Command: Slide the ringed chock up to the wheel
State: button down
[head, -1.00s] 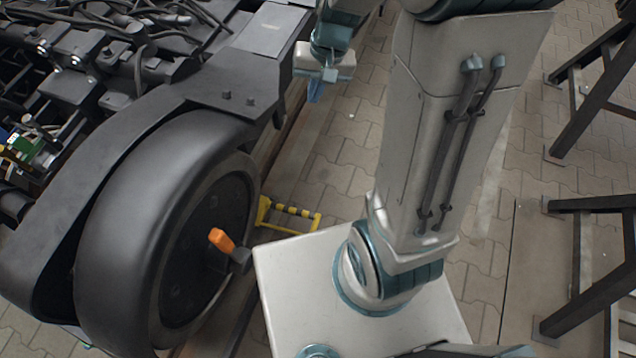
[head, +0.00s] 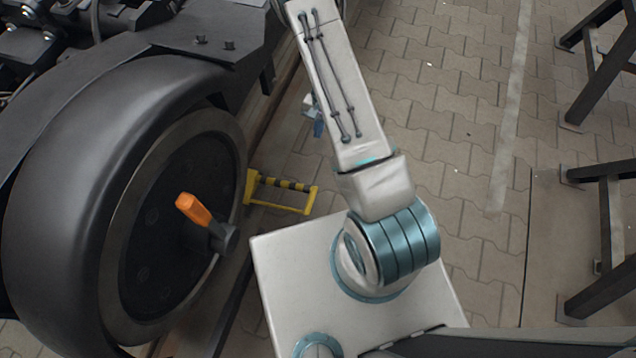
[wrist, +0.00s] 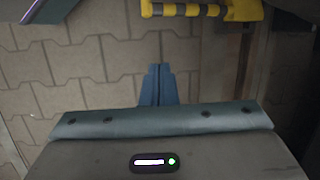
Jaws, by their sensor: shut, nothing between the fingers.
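The chock is a yellow piece with a black-and-yellow striped bar (head: 284,183), low on the ground just right of the big black wheel (head: 75,200). Its left end sits close to the wheel's edge in the head view; I cannot tell whether they touch. In the wrist view the yellow chock (wrist: 243,10) and its bar lie along the top edge, partly cut off. My gripper (head: 318,127) is beyond the chock in the head view, partly hidden behind my arm. In the wrist view its blue fingers (wrist: 157,68) are together and empty, apart from the bar.
The wheel carries an orange handle (head: 193,209) on its hub. The dark bogie frame (head: 200,40) overhangs the wheel, and a rail runs along its right side. Dark metal stands (head: 600,90) are at the right. Paved floor (head: 460,130) between is clear.

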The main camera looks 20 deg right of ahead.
jog(key=s+b+x, duration=0.1)
jog(key=b+x, duration=0.2)
jog(key=x, duration=0.7)
jog(key=s+d+b+x, duration=0.1)
jog(key=s+b+x, duration=0.1)
jog(key=x, duration=0.8)
jog(key=shift+d+b, duration=0.3)
jog(key=shift+b, duration=0.6)
